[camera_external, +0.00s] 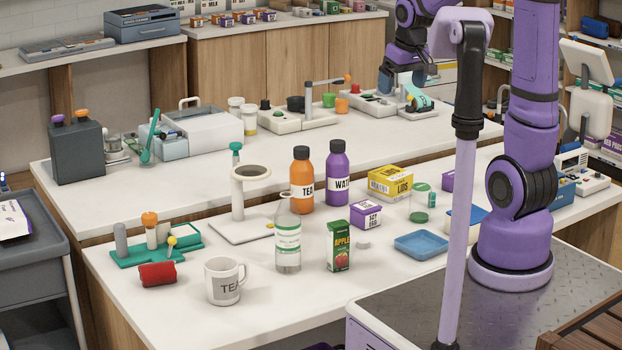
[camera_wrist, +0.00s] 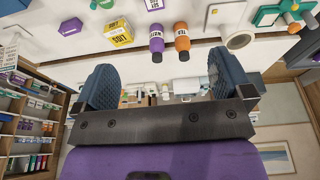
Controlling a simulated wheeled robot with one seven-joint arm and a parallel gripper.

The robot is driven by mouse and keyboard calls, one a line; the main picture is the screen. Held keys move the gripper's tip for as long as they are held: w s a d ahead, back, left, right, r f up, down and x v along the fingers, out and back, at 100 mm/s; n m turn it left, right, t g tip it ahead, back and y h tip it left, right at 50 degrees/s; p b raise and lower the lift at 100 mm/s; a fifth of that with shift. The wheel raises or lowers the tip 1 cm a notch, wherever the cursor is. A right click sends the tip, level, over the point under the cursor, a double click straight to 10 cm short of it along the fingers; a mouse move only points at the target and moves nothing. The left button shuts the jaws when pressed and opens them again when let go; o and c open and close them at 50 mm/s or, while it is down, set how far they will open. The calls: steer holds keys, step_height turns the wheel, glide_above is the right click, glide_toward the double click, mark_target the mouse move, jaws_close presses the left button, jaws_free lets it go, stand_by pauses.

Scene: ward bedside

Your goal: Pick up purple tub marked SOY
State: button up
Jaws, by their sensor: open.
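A small purple tub (camera_external: 366,215) with a white label stands on the near counter, in front of the yellow LIDS box. Its label has small dark print that I cannot read surely. In the wrist view a purple-edged white label, likely the same tub (camera_wrist: 154,4), is cut by the top edge. Another purple block (camera_external: 448,181), partly hidden by my arm, sits farther right; it shows in the wrist view too (camera_wrist: 70,26). My gripper (camera_external: 403,78) is raised over the far counter, away from the tub. Its two blue fingers (camera_wrist: 165,82) are apart with nothing between them.
The yellow LIDS box (camera_external: 390,183), purple WATER bottle (camera_external: 338,175) and orange TEA bottle (camera_external: 302,182) stand behind the tub. An APPLE carton (camera_external: 338,246), clear bottle (camera_external: 288,240) and blue tray (camera_external: 420,245) are nearer.

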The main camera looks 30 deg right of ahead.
steer(key=w+d+f+g, duration=0.1)
steer(key=w+d+f, duration=0.1)
steer(key=w+f, duration=0.85)
steer(key=g, duration=0.2)
glide_above(366, 205)
step_height(366, 205, down, 17)
steer(key=shift+n, duration=0.3)
step_height(366, 205, down, 12)
steer(key=shift+r, duration=0.25)
steer(key=c, duration=1.1)
